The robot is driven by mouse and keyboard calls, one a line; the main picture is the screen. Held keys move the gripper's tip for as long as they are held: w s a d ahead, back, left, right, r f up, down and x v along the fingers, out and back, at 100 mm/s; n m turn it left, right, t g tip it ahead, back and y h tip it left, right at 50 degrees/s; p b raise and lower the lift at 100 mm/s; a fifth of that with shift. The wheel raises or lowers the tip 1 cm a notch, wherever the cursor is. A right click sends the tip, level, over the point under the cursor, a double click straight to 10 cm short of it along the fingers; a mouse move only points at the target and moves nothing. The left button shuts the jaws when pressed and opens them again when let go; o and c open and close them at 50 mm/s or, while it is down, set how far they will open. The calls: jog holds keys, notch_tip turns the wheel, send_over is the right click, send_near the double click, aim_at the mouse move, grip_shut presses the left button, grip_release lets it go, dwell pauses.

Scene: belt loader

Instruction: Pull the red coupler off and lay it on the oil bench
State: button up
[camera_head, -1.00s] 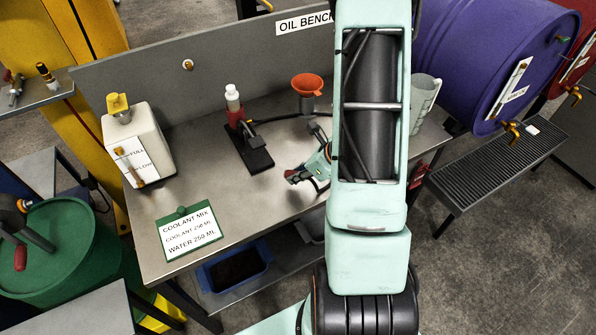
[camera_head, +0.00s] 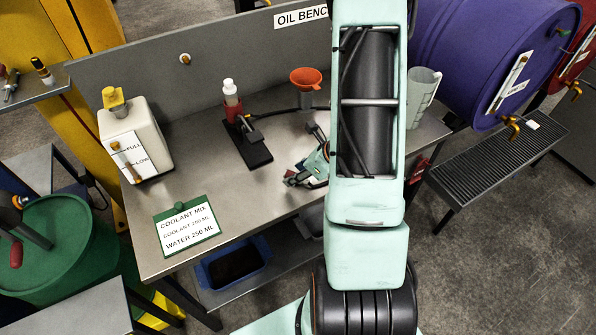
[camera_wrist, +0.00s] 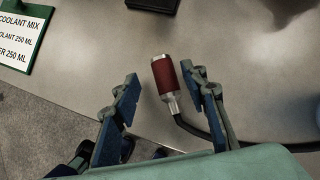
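The red coupler (camera_wrist: 164,76), a red sleeve with silver ends and a black hose, shows between my fingers in the wrist view. It appears to lie on the grey oil bench (camera_head: 215,185), near the front edge. My gripper (camera_wrist: 166,92) is open around it, with a clear gap to the left finger and a small one to the right finger. In the head view my gripper (camera_head: 300,180) is low over the bench front, left of my arm.
Bare bench lies between card and bottle.

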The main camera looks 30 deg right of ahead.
jog(key=v, duration=1.2)
jog(key=shift+w, duration=0.1)
dwell(0.4)
